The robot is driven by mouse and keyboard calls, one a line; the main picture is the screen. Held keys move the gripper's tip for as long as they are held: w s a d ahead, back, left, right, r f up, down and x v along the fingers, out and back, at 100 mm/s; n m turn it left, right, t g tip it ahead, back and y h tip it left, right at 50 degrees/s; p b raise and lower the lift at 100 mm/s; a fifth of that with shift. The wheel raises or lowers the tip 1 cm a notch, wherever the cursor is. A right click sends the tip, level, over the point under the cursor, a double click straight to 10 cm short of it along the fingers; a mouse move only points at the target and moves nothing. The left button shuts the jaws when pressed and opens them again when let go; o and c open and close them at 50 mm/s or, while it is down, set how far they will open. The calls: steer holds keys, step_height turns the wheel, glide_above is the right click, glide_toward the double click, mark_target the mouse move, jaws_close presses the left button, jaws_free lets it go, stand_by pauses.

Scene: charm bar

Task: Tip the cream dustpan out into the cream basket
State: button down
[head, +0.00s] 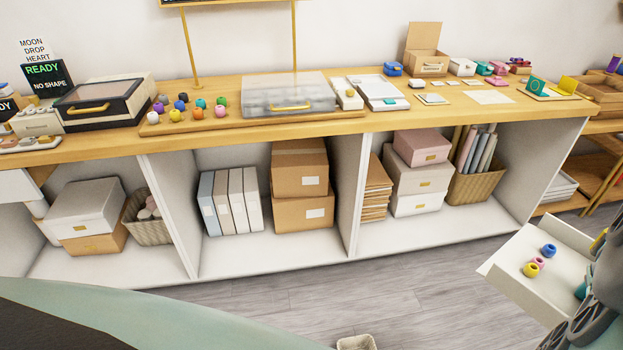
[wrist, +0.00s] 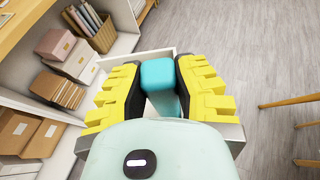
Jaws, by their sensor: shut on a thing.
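The cream dustpan (head: 535,285) is held in the air at the right of the head view, its tray roughly level. A blue bead (head: 548,250), a pink bead (head: 538,263) and a yellow bead (head: 530,270) lie in it. A teal piece (head: 580,291) shows near my gripper, partly hidden. In the wrist view my gripper (wrist: 160,78) is shut on a teal handle (wrist: 158,74), with the pale pan partly visible beyond it. The cream basket (head: 356,343) stands on the floor at the bottom edge of the head view, mostly cut off, left of the dustpan.
A long wooden counter (head: 300,128) with white shelving runs across the back. It carries colored beads, a clear-lidded case and boxes. Cartons, binders and baskets fill the shelves below. The grey floor (head: 420,285) between the dustpan and the cream basket is clear.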

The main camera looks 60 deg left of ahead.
step_height(320, 180, down, 48)
steer(key=b, duration=4.6)
steer(key=shift+r, duration=0.15)
steer(key=shift+a, duration=0.1)
